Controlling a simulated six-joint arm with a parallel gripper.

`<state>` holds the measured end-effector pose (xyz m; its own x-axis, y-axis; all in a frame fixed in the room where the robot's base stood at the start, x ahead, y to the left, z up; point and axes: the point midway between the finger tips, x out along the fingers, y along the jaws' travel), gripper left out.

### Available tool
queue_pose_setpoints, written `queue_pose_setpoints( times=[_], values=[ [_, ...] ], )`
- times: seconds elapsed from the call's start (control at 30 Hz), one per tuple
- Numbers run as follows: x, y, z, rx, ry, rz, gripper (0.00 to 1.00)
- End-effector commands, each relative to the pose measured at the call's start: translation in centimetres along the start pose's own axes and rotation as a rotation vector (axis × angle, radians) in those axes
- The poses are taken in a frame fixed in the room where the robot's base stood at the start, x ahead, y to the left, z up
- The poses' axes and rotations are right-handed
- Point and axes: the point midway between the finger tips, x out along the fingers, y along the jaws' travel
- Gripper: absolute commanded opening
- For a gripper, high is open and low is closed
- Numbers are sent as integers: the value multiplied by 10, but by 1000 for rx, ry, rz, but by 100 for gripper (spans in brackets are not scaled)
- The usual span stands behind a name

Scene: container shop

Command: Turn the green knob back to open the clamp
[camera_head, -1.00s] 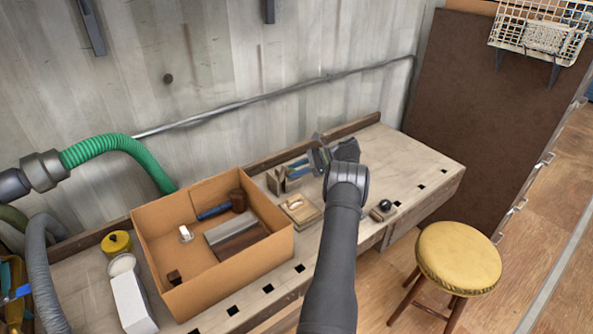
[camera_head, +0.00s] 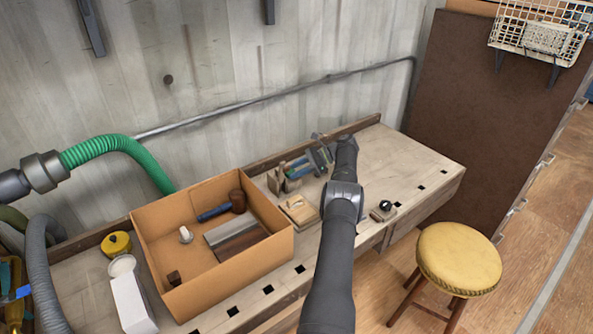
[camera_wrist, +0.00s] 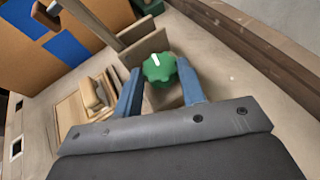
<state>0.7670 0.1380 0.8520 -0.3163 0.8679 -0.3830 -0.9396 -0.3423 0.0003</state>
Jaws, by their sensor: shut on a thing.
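The green knob (camera_wrist: 158,68), scalloped with a white mark on its face, sits between the two blue fingers of my gripper (camera_wrist: 159,88) in the wrist view. My gripper is shut on it. Behind the knob stand the upright wooden plates of the clamp (camera_wrist: 131,52). In the head view my gripper (camera_head: 297,168) reaches left from the wrist to the small wooden clamp (camera_head: 275,182) near the back of the bench. The knob is mostly hidden by the fingers there, and I cannot tell how wide the clamp's jaws stand.
A cardboard box (camera_head: 165,288) holding a blue-handled mallet (camera_head: 237,202) and other items stands left of the clamp. A small wooden board (camera_head: 300,210) lies in front of the clamp. The bench's right end is clear.

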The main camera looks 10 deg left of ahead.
Motion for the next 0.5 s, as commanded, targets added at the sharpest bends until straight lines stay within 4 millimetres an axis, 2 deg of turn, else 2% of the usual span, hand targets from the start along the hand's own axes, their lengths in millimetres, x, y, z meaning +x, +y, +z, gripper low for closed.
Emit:
queue_pose_setpoints(
  times=[0.17,0.2,0.5],
  values=[
    [1,0,1,-1,-2,2,14],
    [1,0,1,-1,-2,2,45],
    [0,0,1,0,-1,1,46]
  ],
)
